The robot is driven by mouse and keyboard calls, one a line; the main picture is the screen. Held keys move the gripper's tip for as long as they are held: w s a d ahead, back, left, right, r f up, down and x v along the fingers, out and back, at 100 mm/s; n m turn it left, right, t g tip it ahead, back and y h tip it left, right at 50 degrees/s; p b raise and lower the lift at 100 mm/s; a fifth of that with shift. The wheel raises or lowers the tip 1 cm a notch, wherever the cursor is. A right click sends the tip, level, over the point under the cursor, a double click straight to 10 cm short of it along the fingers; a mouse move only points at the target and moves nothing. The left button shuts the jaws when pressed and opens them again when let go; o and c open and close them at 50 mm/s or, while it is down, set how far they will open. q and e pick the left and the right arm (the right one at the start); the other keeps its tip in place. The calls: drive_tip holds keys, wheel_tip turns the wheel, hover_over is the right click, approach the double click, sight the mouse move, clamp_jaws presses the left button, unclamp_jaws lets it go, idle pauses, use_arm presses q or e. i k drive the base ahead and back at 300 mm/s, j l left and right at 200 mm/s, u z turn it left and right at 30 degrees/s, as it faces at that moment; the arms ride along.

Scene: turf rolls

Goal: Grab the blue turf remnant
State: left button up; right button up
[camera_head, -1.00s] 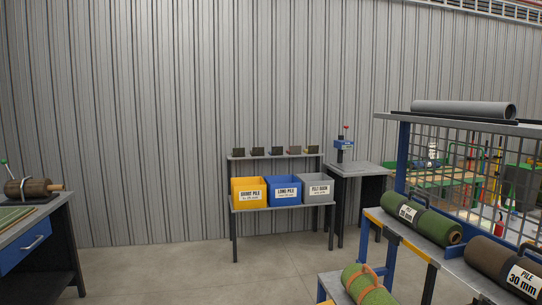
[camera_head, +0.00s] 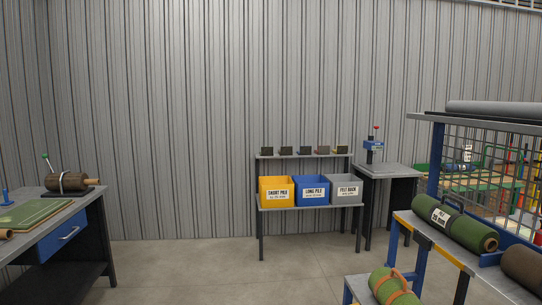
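I cannot make out a blue turf remnant in the head view. Several small dark pieces (camera_head: 304,150) stand in a row on the upper shelf of the rack by the far wall; they are too small to tell their colour or kind. Below them are a yellow bin (camera_head: 276,192) marked short pile, a blue bin (camera_head: 312,191) marked long pile and a grey bin (camera_head: 346,190) marked felt back. The insides of the bins are mostly hidden. Neither of my grippers is in view.
A workbench (camera_head: 85,204) with a green mat (camera_head: 38,214) and a brown roll (camera_head: 67,181) is at left. A rack (camera_head: 440,241) with green turf rolls (camera_head: 455,224) is at right. A blue press (camera_head: 373,145) stands on a side table. The middle floor is clear.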

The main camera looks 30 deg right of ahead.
sight(304, 150)
drive_tip(key=z, duration=1.35)
drive_tip(key=i+j+u, duration=0.1)
drive_tip(key=i+u, duration=0.4)
drive_tip(key=i, duration=1.6)
drive_tip(key=i+u, duration=0.1)
drive_tip(key=i, duration=1.3)
drive_tip(key=i+z, duration=0.4)
drive_tip(key=i, duration=0.3)
drive_tip(key=i+j+z, duration=0.15)
drive_tip(key=i+z, duration=0.25)
drive_tip(key=i, duration=0.35)
